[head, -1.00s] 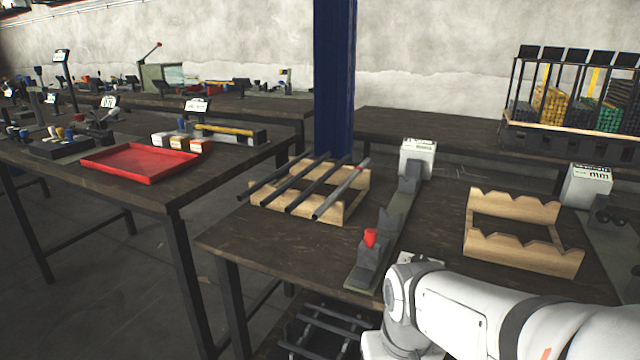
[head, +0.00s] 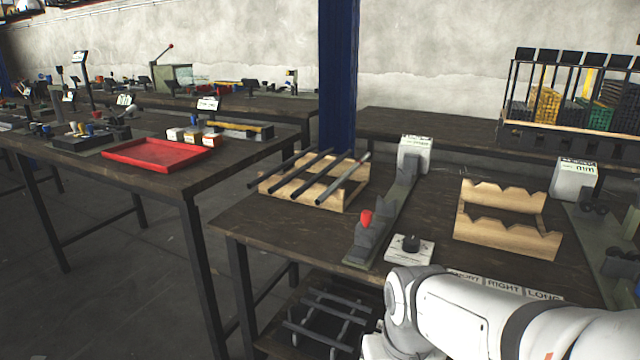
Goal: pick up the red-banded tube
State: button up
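Several grey tubes lie side by side across the left wooden rack (head: 333,201). The rightmost, paler tube (head: 340,181) is the red-banded one; its small red mark, near its far end, shows clearly only in the earlier frame. My white arm is at the lower right, apart from the rack and tubes. My gripper is out of the picture, so its fingers cannot be seen.
A gauge stand with a red tip (head: 366,218) stands right of the rack. A white plate with a black knob (head: 410,248) lies near the table's front edge. An empty notched wooden rack (head: 507,233) is to the right. A blue column (head: 338,80) rises behind the tubes.

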aim_at(319, 200)
jog(key=k, duration=1)
jog(key=u, duration=0.5)
jog(key=i, duration=1.45)
jog(key=z, duration=0.2)
